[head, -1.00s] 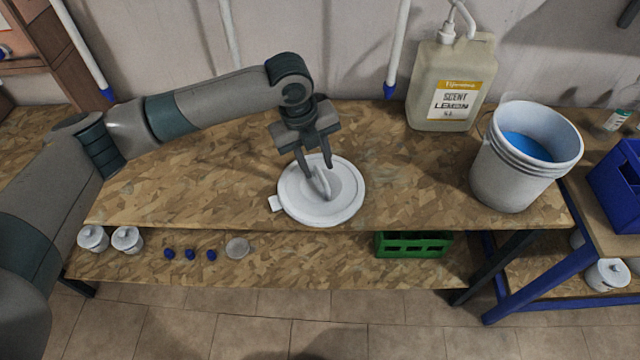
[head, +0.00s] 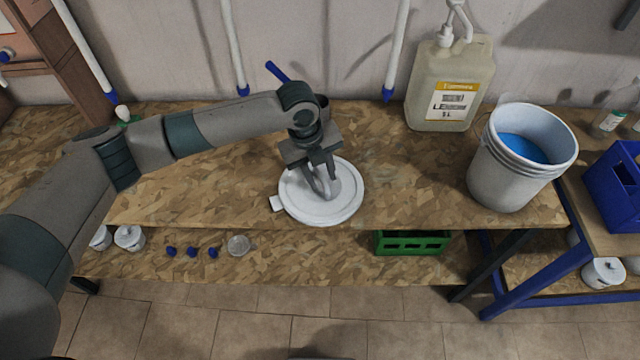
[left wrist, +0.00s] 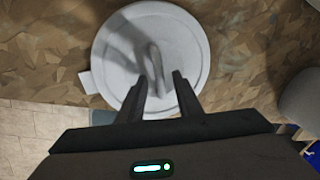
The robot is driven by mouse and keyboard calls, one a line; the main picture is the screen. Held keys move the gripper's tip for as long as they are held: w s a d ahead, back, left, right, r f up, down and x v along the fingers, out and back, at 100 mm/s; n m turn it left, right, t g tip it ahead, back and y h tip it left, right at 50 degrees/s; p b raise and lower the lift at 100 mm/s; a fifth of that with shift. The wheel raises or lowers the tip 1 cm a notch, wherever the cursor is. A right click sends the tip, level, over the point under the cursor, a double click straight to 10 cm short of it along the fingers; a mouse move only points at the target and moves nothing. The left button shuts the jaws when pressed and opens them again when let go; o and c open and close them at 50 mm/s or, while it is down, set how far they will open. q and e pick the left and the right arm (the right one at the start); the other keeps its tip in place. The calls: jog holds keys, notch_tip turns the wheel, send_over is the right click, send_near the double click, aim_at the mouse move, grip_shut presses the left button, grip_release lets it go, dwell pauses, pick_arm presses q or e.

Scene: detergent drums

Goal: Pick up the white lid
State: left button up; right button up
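The white lid (head: 350,203) lies flat on the wooden workbench (head: 420,190), with a raised handle in its middle and a small tab at its left edge. My left gripper (head: 327,183) is low over the lid, with its fingers at the handle. In the left wrist view the lid (left wrist: 112,52) lies beyond the fingers. The left gripper (left wrist: 160,84) is open there, with the handle in line with the gap between its fingertips. I cannot tell whether a finger touches the handle. My right gripper is not in view.
A white bucket (head: 490,175) with blue contents and a lemon scent jug (head: 425,100) stand on the right. A green crate (head: 412,243), small white pots (head: 130,238) and blue caps (head: 191,252) are on the lower shelf. The bench between lid and bucket is clear.

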aim_at(321, 178)
pick_arm(q)
grip_shut()
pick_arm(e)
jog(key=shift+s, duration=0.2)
pick_arm(q)
jog(key=shift+r, duration=0.15)
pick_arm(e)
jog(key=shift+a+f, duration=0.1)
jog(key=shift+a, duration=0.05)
